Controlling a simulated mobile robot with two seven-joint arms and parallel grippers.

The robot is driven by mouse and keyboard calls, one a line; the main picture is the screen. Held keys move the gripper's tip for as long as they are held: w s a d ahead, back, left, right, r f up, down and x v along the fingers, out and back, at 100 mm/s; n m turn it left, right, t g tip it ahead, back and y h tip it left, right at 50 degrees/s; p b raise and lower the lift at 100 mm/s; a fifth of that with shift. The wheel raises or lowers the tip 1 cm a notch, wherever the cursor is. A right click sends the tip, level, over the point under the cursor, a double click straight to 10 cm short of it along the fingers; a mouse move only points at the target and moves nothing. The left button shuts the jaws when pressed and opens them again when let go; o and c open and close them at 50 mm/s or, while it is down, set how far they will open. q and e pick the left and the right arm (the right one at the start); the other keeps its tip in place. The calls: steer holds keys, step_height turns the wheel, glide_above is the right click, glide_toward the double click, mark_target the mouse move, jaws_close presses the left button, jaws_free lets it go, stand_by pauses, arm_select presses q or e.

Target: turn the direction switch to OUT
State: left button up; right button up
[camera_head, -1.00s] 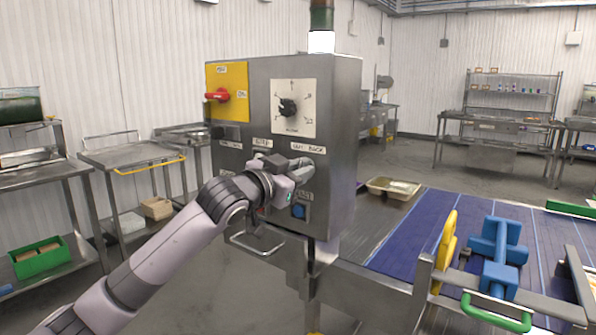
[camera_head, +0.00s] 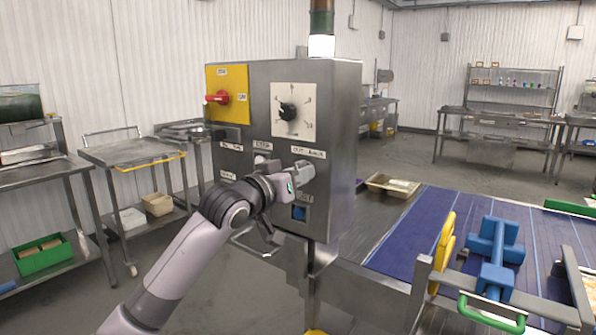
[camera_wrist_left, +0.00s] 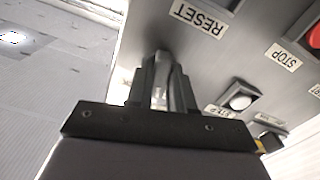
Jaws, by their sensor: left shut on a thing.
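The grey control cabinet (camera_head: 345,120) stands in the middle of the head view. Its direction switch is under the OUT/BACK label (camera_head: 308,152), mostly hidden by my gripper. My left gripper (camera_head: 300,172) is at the panel face just below that label, shut on the switch. In the left wrist view, the fingers (camera_wrist_left: 161,88) close around a narrow, light metallic piece. The switch's pointing direction cannot be read. My right gripper is not in view.
The panel also bears a red rotary handle (camera_head: 218,97) on yellow, a black dial (camera_head: 288,110) and a blue button (camera_head: 299,212) below my gripper. The left wrist view shows a white button (camera_wrist_left: 240,101) and a red button (camera_wrist_left: 314,37) nearby. A blue conveyor (camera_head: 400,250) lies right.

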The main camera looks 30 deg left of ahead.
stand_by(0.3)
arm_select(q)
steer(key=shift+n+p, duration=0.75)
steer(key=shift+n, duration=1.45)
steer(key=o, duration=1.8)
steer(key=shift+s, duration=0.1)
steer(key=s, duration=0.7)
steer(key=shift+s+a, duration=0.3)
steer(key=shift+s, duration=0.1)
